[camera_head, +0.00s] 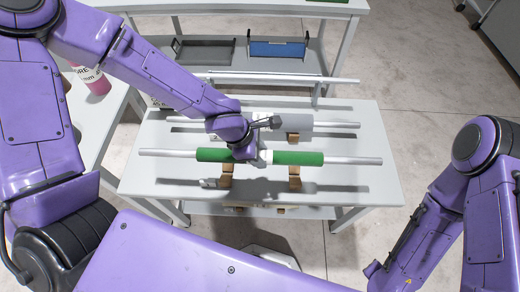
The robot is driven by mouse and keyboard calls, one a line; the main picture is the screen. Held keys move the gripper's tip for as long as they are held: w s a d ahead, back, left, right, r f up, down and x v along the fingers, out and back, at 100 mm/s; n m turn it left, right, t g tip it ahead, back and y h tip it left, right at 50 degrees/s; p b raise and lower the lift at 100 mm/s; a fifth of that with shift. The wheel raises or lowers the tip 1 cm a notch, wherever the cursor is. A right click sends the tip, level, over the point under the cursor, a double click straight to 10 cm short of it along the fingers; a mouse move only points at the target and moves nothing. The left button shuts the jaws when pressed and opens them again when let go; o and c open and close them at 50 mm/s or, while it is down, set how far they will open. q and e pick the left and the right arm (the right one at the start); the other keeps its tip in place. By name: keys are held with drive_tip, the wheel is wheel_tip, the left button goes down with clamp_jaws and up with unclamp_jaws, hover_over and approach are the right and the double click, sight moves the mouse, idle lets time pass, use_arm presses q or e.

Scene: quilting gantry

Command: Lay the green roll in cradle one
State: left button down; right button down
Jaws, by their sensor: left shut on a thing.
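A green roll (298,158) on a long pale bar lies level, left to right, across the front part of the grey table (380,195). My left gripper (260,156) is shut around the roll's middle, where a white band shows. The bar's shadow falls on the table well in front of it, so the roll appears raised. Two brown cradle blocks (226,177) and (294,178) show just below the roll; I cannot tell whether it touches them. No cradle number is legible. My right gripper is out of view; only its arm shows at the right.
A grey roll (320,122) on its own bar rests behind, with a brown block (293,137) under it. A pale rail (290,78) runs along the table's back. A blue bin (277,49) and a grey tray (205,49) stand beyond. A pink roll (95,80) is at left.

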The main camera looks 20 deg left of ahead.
use_arm(q)
drive_tip(key=shift+w+r, duration=0.1)
drive_tip(key=shift+w, duration=0.1)
drive_tip(key=shift+w+f+b, duration=0.2)
drive_tip(key=shift+f+b, duration=0.1)
drive_tip(key=shift+f, duration=0.25)
drive_tip(key=shift+w+f+b, duration=0.2)
drive_tip(key=shift+f+b, duration=0.05)
drive_tip(key=shift+f, duration=0.3)
drive_tip(key=shift+s+f+b, duration=0.2)
drive_tip(key=shift+f+b, duration=0.6)
drive_tip(key=shift+f, duration=0.1)
wheel_tip(320, 180, down, 2)
drive_tip(key=shift+w+f+b, duration=0.1)
drive_tip(key=shift+b, duration=0.75)
drive_tip(key=shift+f+b, duration=1.55)
drive_tip(key=shift+f, duration=0.4)
drive_tip(key=c, duration=0.5)
unclamp_jaws()
